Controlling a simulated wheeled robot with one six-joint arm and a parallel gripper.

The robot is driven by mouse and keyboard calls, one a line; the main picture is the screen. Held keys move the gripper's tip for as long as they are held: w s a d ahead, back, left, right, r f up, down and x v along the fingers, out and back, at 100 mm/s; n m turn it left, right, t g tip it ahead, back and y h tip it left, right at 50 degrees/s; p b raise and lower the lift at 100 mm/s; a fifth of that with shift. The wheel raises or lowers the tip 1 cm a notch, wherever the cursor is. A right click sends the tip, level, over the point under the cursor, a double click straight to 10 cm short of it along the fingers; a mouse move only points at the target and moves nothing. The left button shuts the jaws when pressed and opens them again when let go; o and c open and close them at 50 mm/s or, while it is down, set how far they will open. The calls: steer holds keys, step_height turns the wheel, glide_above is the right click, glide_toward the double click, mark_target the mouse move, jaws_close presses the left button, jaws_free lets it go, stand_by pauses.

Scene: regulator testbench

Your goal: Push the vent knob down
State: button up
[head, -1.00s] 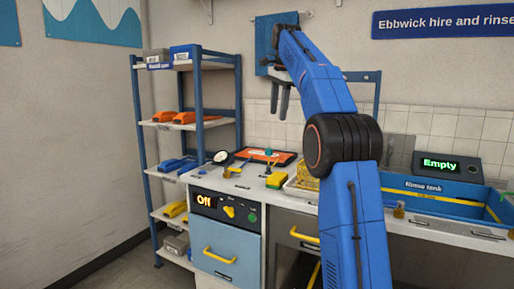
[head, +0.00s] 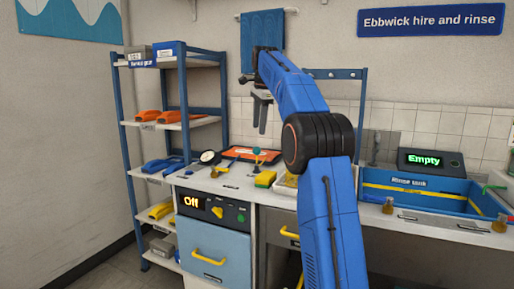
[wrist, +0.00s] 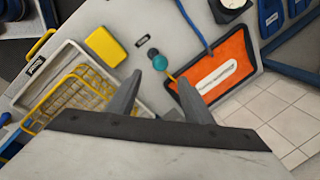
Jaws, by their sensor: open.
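A small teal round knob (head: 256,151), which looks like the vent knob, stands on the bench beside the orange panel. It also shows in the wrist view (wrist: 173,58), close to my fingertips in the picture. My gripper (head: 260,116) is open and empty, pointing down above the bench. In the wrist view, its two grey fingers (wrist: 172,73) frame the area just below the knob. The gripper appears well above the knob in the head view, with no contact visible. A label on the knob cannot be read.
The orange panel (wrist: 215,75) lies beside the knob, with a blue hose near it. A yellow block (head: 265,179), a white-dialled gauge (head: 207,157) and a basket tray (wrist: 75,95) are also close. The front panel display (head: 190,202) reads "Off"; the rinse tank display (head: 424,160) reads "Empty".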

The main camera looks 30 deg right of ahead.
mark_target(257, 151)
steer(key=x, duration=1)
steer(key=shift+f, duration=0.15)
